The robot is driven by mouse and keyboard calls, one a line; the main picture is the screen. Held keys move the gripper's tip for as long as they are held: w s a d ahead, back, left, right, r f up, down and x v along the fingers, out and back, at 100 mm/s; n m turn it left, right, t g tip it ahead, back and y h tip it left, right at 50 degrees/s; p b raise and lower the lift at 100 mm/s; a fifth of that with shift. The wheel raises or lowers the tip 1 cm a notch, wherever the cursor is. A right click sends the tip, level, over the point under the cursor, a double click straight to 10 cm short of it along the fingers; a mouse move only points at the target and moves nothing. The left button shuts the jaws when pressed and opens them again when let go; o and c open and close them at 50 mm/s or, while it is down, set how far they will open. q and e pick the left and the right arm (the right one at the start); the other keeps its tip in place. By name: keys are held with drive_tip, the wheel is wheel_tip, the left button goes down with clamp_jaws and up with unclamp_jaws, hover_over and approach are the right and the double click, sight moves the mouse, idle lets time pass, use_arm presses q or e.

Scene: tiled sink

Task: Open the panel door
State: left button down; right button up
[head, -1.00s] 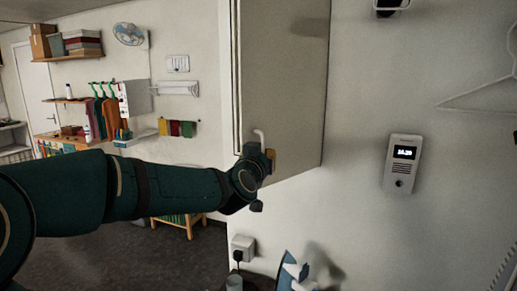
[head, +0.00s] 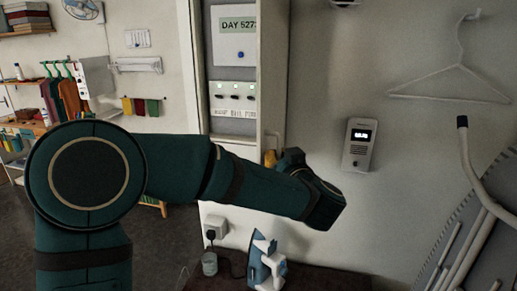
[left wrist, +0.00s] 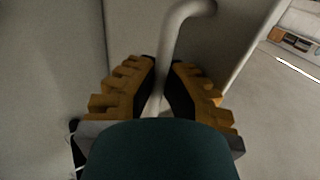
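The panel door (head: 272,65) stands swung open to the right of the wall panel (head: 233,75). The open panel shows a sign reading "DAY 527" and a row of small switches. In the left wrist view, the pale, bent door handle (left wrist: 177,42) rises between the two finger pads of my left gripper (left wrist: 164,78), which look closed on it. In the head view my left gripper (head: 272,158) is at the door's lower part, mostly hidden behind my own wrist. My right gripper is not in view.
An intercom (head: 359,145) and a hanger (head: 447,75) are on the wall to the right. A wall socket (head: 214,227) is left of the iron. Clothes hang at the far left.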

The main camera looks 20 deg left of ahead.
use_arm(q)
drive_tip(key=shift+w+d+f+n+g+y+p, duration=0.1)
drive_tip(key=shift+w+d+n+g+y+p, duration=0.2)
drive_tip(key=shift+d, duration=0.4)
drive_tip(key=shift+w+d+r+n+g+y+b, duration=0.1)
drive_tip(key=shift+d+n+g+y, duration=0.3)
drive_tip(key=shift+d, duration=0.35)
drive_tip(key=shift+w+d+f+n+g+y+p, duration=0.1)
drive_tip(key=shift+w+d+n+g+y+p, duration=0.2)
drive_tip(key=shift+d, duration=0.4)
drive_tip(key=shift+s, duration=0.15)
drive_tip(key=c, duration=1)
unclamp_jaws()
drive_tip(key=v, duration=1.2)
drive_tip(key=shift+s, duration=0.1)
